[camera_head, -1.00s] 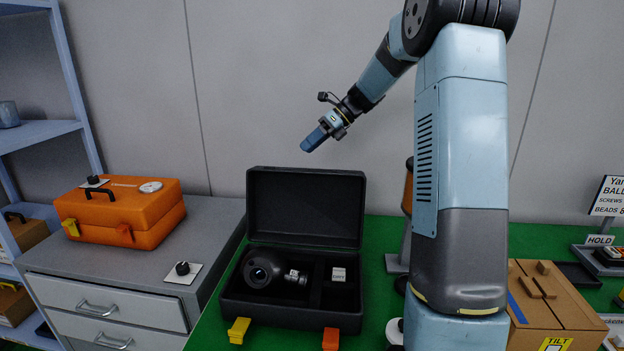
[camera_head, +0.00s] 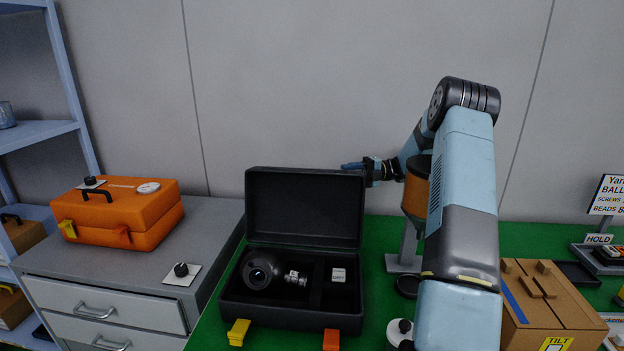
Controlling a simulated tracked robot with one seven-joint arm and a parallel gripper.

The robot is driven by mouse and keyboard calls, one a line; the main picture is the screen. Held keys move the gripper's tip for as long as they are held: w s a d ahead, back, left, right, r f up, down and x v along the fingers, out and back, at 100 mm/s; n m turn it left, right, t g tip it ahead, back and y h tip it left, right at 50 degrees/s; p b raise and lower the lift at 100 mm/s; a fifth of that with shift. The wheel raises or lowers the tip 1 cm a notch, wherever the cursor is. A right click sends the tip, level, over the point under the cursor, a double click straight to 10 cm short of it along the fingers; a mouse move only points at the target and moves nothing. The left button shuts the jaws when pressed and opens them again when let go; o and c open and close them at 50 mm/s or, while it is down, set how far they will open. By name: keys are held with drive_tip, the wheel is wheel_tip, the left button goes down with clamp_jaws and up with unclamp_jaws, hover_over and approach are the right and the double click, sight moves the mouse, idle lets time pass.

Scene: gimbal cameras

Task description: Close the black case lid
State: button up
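The black case (camera_head: 290,315) stands on the green table top with its lid (camera_head: 304,208) raised roughly upright at the back. Inside it lie a dark round camera (camera_head: 263,270) and a small white-labelled block (camera_head: 338,275). Two latches hang at its front, one yellow (camera_head: 238,332) and one orange (camera_head: 331,340). My gripper (camera_head: 352,166) points left at the height of the lid's top right corner. Its blue fingers show edge-on as one piece, so their opening cannot be judged. Whether they touch the lid or are behind it is unclear.
An orange case (camera_head: 125,212) sits on the grey drawer cabinet (camera_head: 105,285) at left. An orange-brown cylinder on a grey stand (camera_head: 415,190) is close beside my wrist. A cardboard box (camera_head: 550,305) stands at right.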

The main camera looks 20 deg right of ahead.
sight(314, 178)
drive_tip(key=a, duration=1.2)
drive_tip(key=shift+r, duration=0.15)
drive_tip(key=shift+c, duration=0.4)
clamp_jaws()
